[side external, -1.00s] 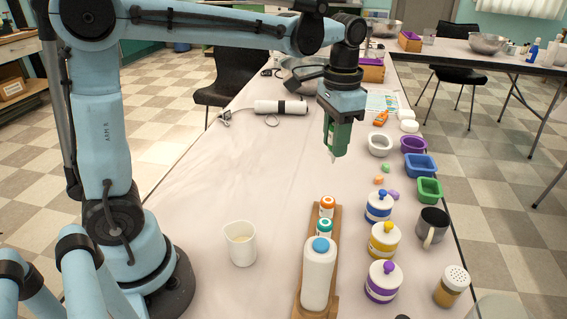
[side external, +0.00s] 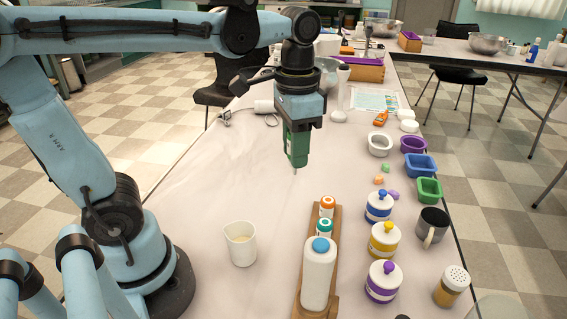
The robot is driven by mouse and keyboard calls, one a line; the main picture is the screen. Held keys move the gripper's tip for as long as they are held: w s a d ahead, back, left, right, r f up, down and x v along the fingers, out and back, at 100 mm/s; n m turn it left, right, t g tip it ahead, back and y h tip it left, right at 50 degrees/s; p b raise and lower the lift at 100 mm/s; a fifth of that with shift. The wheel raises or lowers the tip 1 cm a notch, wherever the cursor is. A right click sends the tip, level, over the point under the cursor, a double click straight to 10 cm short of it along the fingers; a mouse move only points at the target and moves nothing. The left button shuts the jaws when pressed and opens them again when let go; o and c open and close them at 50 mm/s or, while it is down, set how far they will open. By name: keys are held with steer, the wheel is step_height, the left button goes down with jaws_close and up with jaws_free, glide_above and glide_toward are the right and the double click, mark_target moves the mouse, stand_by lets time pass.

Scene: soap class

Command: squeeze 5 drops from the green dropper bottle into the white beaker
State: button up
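The green dropper bottle (side external: 296,146) hangs nozzle-down from my gripper (side external: 298,122), which is shut on it. Its pale tip points down above the bare table, behind the wooden rack and to the right of and behind the beaker. The white beaker (side external: 240,246) stands upright on the table at the lower middle left, with a little pale content visible inside. The bottle and the beaker are well apart. No drop shows at the tip.
A wooden rack (side external: 334,262) holds a large white bottle with a blue cap (side external: 319,275) and two smaller capped bottles. Lidded jars (side external: 383,240), a grey mug (side external: 432,226) and coloured moulds (side external: 420,165) stand to the right. The table between bottle and beaker is clear.

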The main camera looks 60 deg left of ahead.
steer(key=s+f, duration=0.6)
steer(key=s, duration=0.5)
steer(key=shift+s+f, duration=0.3)
steer(key=shift+s, duration=0.1)
steer(key=shift+a, duration=0.1)
steer(key=shift+c, duration=0.5)
stand_by(0.5)
steer(key=shift+o, duration=0.6)
steer(key=shift+c, duration=0.2)
